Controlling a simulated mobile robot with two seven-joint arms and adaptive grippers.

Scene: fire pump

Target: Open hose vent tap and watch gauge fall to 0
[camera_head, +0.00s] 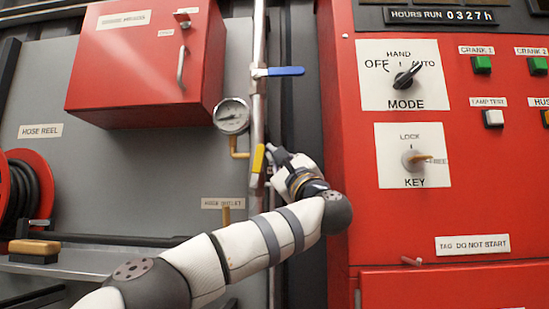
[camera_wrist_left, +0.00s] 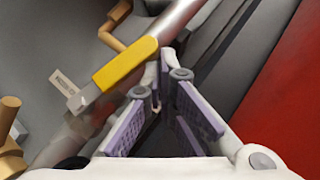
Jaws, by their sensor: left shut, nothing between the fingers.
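A yellow lever handle (camera_head: 257,160) sits on the vertical pipe and lies nearly along it. It also shows in the left wrist view (camera_wrist_left: 125,64), up and left of the fingers. A round white-faced gauge (camera_head: 231,115) is mounted left of the pipe; its reading is too small to make out. My left gripper (camera_head: 274,156) is just right of the yellow lever, shut and empty. Its fingers also show in the left wrist view (camera_wrist_left: 164,88). The gripper partly overlaps the pipe area, and I cannot tell whether it touches the lever. My right gripper is out of view.
A blue lever (camera_head: 285,71) crosses the pipe above and points right. A red box (camera_head: 150,60) hangs at upper left. A red control panel (camera_head: 440,200) with a mode switch and key stands close on the right. A hose reel (camera_head: 22,190) is at far left.

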